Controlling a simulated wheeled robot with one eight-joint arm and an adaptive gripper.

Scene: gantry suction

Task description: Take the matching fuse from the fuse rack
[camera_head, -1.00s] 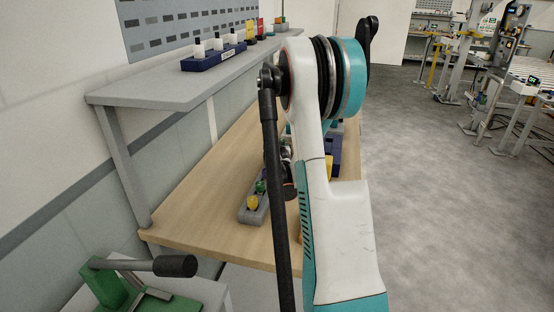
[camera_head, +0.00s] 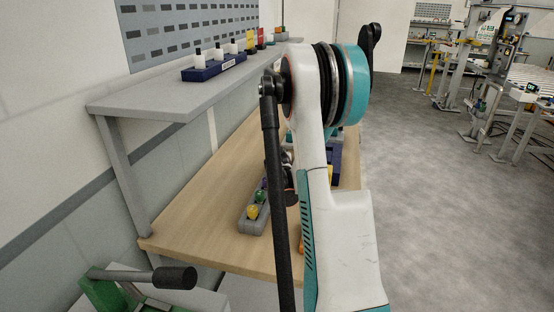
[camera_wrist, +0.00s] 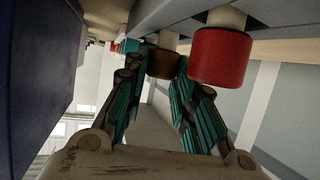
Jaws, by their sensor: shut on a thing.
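In the wrist view my gripper (camera_wrist: 155,75) has its two teal fingers around a brown fuse (camera_wrist: 163,63) with a pale end. A red fuse (camera_wrist: 220,58) with a pale end is beside it, to the right, apart from the fingers. Both pale ends meet a grey rack (camera_wrist: 180,12) along the top of the picture. I cannot tell whether the brown fuse is still seated. In the head view my arm hides most of the gripper. A grey holder (camera_head: 251,226) with yellow, green and purple pieces lies on the wooden bench, partly behind the arm.
A grey shelf (camera_head: 150,101) runs above the wooden bench (camera_head: 185,220) and carries a navy rack (camera_head: 203,74) with white pieces. A green device with a black-handled lever (camera_head: 172,278) stands at lower left. A navy surface (camera_wrist: 38,80) is close on the left in the wrist view. Open floor is at right.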

